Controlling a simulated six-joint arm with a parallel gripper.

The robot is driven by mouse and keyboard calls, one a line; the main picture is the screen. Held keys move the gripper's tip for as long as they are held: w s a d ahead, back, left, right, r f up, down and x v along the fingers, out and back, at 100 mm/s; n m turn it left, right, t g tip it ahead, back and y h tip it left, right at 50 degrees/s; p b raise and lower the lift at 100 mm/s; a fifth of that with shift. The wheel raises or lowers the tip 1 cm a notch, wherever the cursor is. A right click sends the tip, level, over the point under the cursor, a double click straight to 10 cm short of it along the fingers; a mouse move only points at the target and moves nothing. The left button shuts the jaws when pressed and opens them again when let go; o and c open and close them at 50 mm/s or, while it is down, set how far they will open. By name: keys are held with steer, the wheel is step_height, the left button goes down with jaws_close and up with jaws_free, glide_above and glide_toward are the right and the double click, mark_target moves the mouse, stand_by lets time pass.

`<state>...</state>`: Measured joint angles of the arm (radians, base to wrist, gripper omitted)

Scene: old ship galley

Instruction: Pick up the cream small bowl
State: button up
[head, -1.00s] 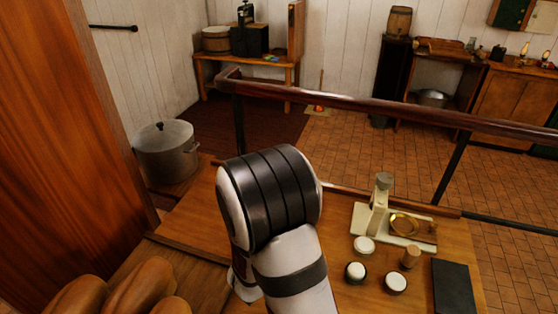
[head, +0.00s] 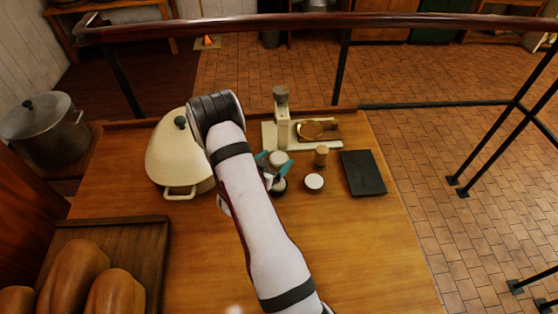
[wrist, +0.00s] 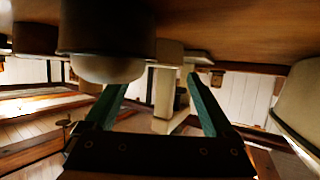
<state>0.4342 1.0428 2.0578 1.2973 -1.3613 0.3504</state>
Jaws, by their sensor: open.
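A small cream round piece (head: 279,158), which looks like the cream small bowl, stands on the wooden table in front of the scale. Two dark pieces with pale tops stand nearer, one (head: 279,184) partly behind my gripper and one (head: 314,182) to the right. My gripper (head: 274,165) is open at this group, its teal fingers beside the cream piece. In the wrist view, which looks upside down, the fingers (wrist: 155,85) are apart. A dark pale-topped piece (wrist: 105,45) is close at the left finger.
The cream scale (head: 282,120) with a brass pan stands behind. A wooden cylinder (head: 321,156) and a dark slab (head: 362,172) are to the right. A large cream lidded pot (head: 165,155) stands left of my arm. Bread lies on a tray (head: 150,240). The table's front right is bare.

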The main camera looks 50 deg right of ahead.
steer(key=shift+w+d+f, duration=0.1)
steer(key=shift+d, duration=0.25)
jaws_close()
